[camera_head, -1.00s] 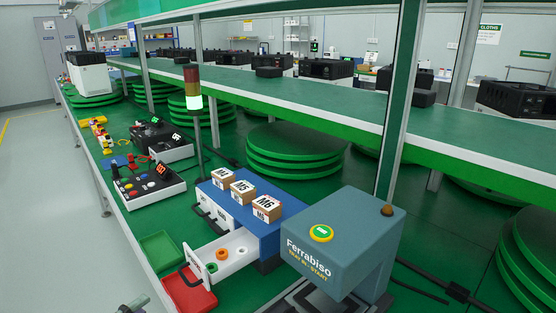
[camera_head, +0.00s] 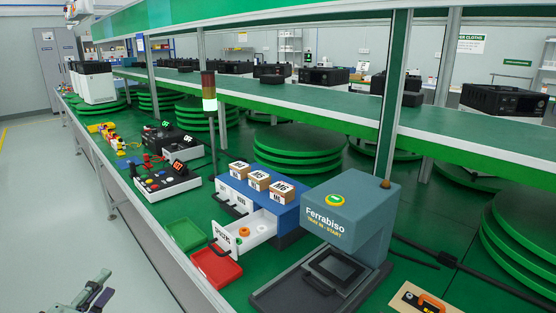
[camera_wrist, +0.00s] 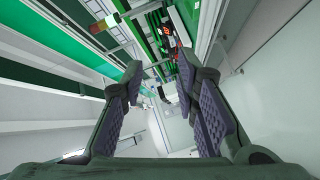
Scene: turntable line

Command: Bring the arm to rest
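My gripper (camera_wrist: 165,108) is open and empty in the wrist view, its two padded fingers well apart with nothing between them. In the head view, my gripper (camera_head: 88,295) shows at the bottom left, over the pale floor and left of the bench edge. It is apart from everything on the bench.
The green bench (camera_head: 225,292) holds a grey Ferrabiso press (camera_head: 345,215), a blue drawer unit (camera_head: 290,212) with one white drawer (camera_head: 262,232) open, a red tray (camera_head: 215,268), a green tray (camera_head: 186,234) and a control box (camera_head: 165,183). The floor (camera_head: 50,220) at left is clear.

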